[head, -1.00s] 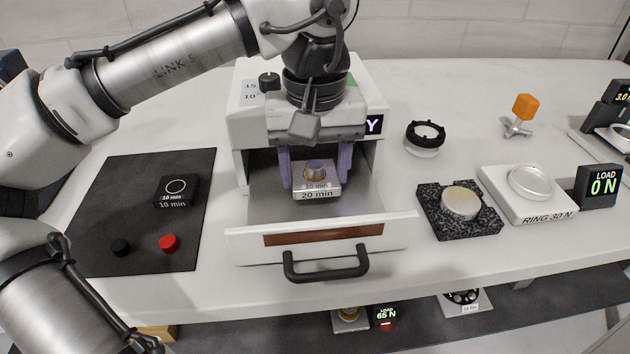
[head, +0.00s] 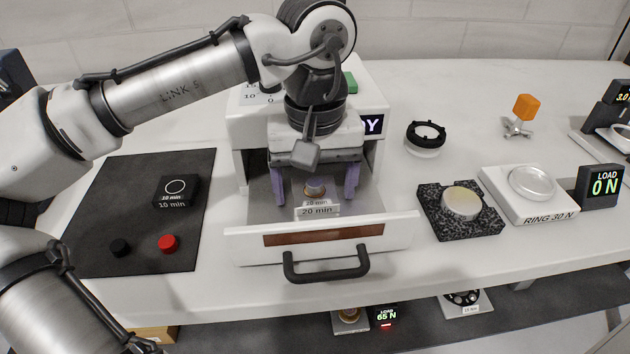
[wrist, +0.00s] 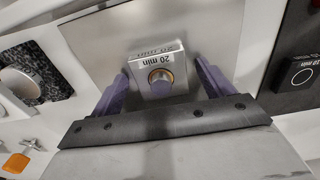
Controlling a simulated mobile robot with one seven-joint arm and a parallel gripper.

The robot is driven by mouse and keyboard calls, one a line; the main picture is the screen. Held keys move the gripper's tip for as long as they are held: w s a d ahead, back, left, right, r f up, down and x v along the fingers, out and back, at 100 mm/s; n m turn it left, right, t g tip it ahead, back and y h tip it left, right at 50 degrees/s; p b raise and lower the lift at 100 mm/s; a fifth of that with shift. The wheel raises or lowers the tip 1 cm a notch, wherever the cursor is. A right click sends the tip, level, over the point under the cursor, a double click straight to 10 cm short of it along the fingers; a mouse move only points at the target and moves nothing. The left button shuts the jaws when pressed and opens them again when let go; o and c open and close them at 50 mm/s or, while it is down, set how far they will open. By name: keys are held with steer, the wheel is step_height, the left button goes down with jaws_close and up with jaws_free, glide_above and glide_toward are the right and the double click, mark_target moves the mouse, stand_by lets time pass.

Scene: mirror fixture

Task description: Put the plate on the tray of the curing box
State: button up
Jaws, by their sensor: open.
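The plate (head: 317,194), a small silvery block with a round coppery knob and a "20 min" label, rests on the grey tray (head: 362,212) of the curing box (head: 253,129). The tray is drawn out at the front. My gripper (head: 314,196) is open above the tray, with its purple fingers on either side of the plate and apart from it. In the wrist view the plate (wrist: 158,73) lies just beyond and between the fingers (wrist: 161,82), with clear gaps on both sides. The inside of the box is partly hidden by my arm.
A black mat (head: 112,205) at left holds a "10 min" block (head: 177,190) and two small knobs. At right are a speckled block with a disc (head: 461,204), a white ring stand (head: 528,189) and a black ring (head: 425,135). The tray's handle (head: 326,266) juts forward.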

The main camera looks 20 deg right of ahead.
step_height(320, 180, up, 12)
steer(key=shift+r+p, duration=0.15)
steer(key=shift+p, duration=0.3)
stand_by(1.2)
